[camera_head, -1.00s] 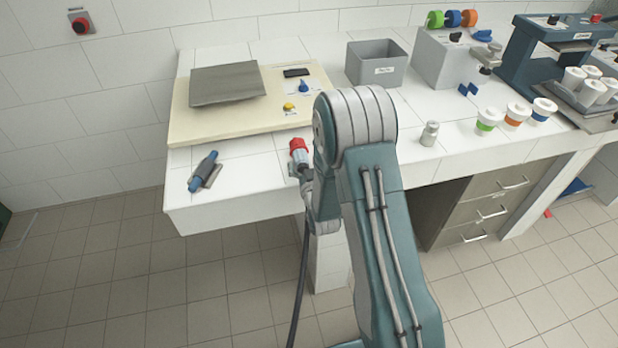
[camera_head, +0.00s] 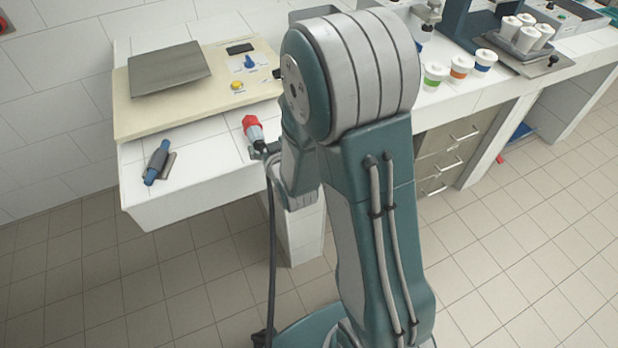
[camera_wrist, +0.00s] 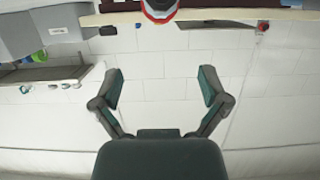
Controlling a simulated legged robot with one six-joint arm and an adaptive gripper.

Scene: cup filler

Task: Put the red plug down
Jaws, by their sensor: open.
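A blue-and-grey connector (camera_head: 157,162) lies left of the plug. Behind are a cream board (camera_head: 125,112) with a grey plate (camera_head: 170,70), a yellow button (camera_head: 238,86) and a blue knob (camera_head: 249,62). White cups with coloured bands (camera_head: 461,67) stand right. Bare counter lies between connector and plug.

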